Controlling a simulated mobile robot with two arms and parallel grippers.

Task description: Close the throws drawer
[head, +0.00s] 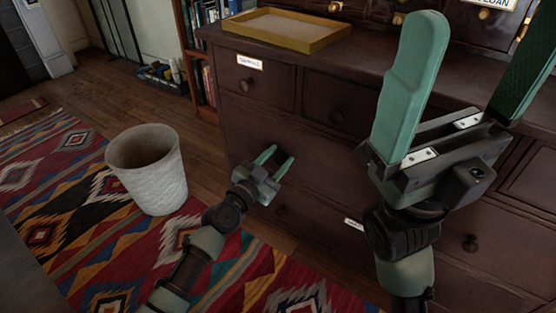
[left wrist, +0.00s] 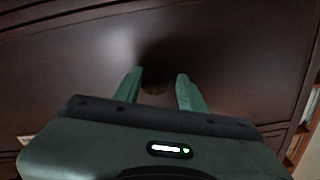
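The dark wooden dresser (head: 330,165) fills the middle and right of the head view. My left gripper (head: 278,160) is open, its fingertips close to the front of a wide drawer. In the left wrist view, the open fingers (left wrist: 160,90) stand on either side of a dark round knob (left wrist: 154,88) on a dark drawer front (left wrist: 230,60). I cannot tell whether they touch it. A small white label (head: 354,224) on the lower dresser front is too small to read, and I cannot tell which drawer holds throws. My right gripper (head: 470,75) is open and empty, large in the foreground.
A shallow yellow-rimmed tray (head: 315,42) sits on the dresser top. A white wastebasket (head: 150,172) stands on the patterned rug (head: 70,200) left of my left arm. A bookshelf (head: 190,50) stands behind, at the dresser's left. Bare floor shows between basket and dresser.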

